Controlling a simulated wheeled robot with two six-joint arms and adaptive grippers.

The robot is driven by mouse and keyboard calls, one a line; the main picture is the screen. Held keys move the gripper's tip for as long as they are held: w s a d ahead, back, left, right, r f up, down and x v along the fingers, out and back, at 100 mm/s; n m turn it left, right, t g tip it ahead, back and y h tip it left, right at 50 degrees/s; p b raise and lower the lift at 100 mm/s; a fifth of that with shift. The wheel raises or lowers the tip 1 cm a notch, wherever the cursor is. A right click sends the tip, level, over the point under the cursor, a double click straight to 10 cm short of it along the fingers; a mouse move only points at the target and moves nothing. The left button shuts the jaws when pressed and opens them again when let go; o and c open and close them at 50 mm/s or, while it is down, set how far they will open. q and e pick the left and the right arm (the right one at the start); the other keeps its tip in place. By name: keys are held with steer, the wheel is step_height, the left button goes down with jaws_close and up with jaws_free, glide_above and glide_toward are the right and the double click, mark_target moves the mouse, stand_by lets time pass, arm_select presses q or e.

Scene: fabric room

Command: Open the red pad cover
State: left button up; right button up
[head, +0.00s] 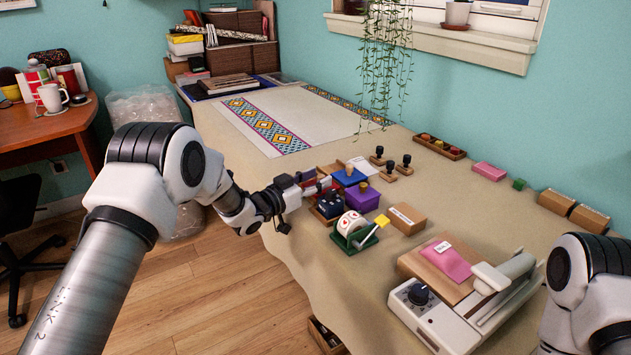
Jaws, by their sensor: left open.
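A red stamp pad (325,184) sits among small coloured pads at the near left edge of the cloth-covered table. Its cover is partly hidden by my left gripper, and I cannot tell whether the cover is up or down. My left gripper (302,190) is open, held low at the table edge with its fingers pointing right, right beside the red pad. I cannot tell whether it touches the cover. My right gripper is out of view; only part of my right arm shows at the lower right.
A blue pad (349,177), purple pad (362,197) and dark pad (330,206) crowd the red one. Wooden-handled stamps (388,172) stand behind. A white press (455,308) sits at right.

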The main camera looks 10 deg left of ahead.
arm_select(q)
jaws_close()
steer(key=w+a, duration=0.4)
steer(key=shift+w+a, duration=0.3)
steer(key=shift+a, duration=0.1)
jaws_free()
steer(key=shift+s, duration=0.1)
steer(key=v, duration=1.1)
steer(key=shift+s+a, duration=0.2)
steer(key=shift+s, duration=0.15)
